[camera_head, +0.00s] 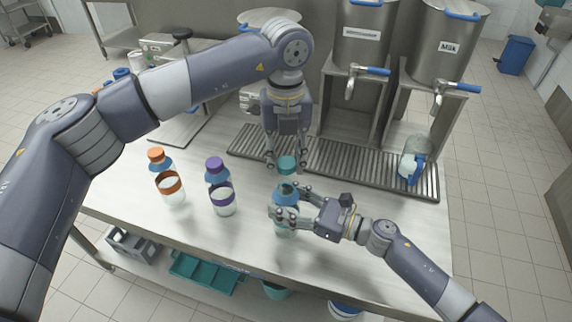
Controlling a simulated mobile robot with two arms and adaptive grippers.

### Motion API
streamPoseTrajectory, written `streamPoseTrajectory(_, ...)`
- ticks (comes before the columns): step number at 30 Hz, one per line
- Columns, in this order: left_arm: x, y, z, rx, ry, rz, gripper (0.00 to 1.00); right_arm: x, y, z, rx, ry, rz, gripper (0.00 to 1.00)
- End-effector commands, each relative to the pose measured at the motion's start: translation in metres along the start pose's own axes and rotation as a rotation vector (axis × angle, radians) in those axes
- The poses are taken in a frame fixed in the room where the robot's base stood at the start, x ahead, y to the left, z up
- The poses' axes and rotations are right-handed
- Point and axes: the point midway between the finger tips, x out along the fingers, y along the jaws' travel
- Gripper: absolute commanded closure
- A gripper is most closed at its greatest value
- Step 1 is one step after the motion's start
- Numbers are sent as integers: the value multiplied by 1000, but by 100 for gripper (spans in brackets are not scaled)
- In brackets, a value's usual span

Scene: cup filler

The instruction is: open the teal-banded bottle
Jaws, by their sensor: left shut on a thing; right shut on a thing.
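The teal-banded bottle (286,197) stands upright on the metal table, its blue shoulder showing and its band mostly hidden by my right gripper. My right gripper (284,210) is shut around its upper body from the right. My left gripper (287,167) points down from above, shut on the teal cap (287,162). The cap appears to be held a little above the bottle's mouth, apart from it.
An orange-capped bottle (170,186) and a purple-capped bottle (221,197) stand to the left. Behind are a drip grate (350,165), steel dispensers (361,35) with blue-handled taps, and a clear jug with a blue handle (414,155). The table's front edge is close.

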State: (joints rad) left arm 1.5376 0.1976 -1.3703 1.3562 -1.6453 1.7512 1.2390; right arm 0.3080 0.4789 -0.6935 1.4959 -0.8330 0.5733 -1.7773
Motion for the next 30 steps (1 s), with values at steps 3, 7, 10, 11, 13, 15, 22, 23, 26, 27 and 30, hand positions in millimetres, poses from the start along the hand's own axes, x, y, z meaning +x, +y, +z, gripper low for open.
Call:
streamPoseTrajectory(3, 0, 0, 0, 0, 1, 0, 96, 0, 0, 0, 0, 0, 0, 100)
streamPoseTrajectory(7, 0, 0, 0, 0, 0, 0, 96, 0, 0, 0, 0, 0, 0, 30)
streamPoseTrajectory(10, 0, 0, 0, 0, 0, 0, 96, 0, 0, 0, 0, 0, 0, 23)
streamPoseTrajectory(11, 0, 0, 0, 0, 0, 0, 96, 0, 0, 0, 0, 0, 0, 23)
streamPoseTrajectory(13, 0, 0, 0, 0, 0, 0, 96, 0, 0, 0, 0, 0, 0, 23)
streamPoseTrajectory(15, 0, 0, 0, 0, 0, 0, 96, 0, 0, 0, 0, 0, 0, 23)
streamPoseTrajectory(22, 0, 0, 0, 0, 0, 0, 96, -7, 0, -1, 1, 1, -1, 23)
streamPoseTrajectory(23, 0, 0, 0, 0, 0, 0, 96, -11, 0, -1, 1, 2, -1, 23)
streamPoseTrajectory(26, 0, 0, 0, 0, 0, 0, 96, -28, 0, -2, 0, 4, -1, 23)
streamPoseTrajectory(27, 0, 0, 0, 0, 0, 0, 96, -37, 0, -2, 1, 4, -2, 23)
streamPoseTrajectory(30, 0, 0, 0, 0, 0, 0, 96, -59, 0, -2, 2, 4, -2, 23)
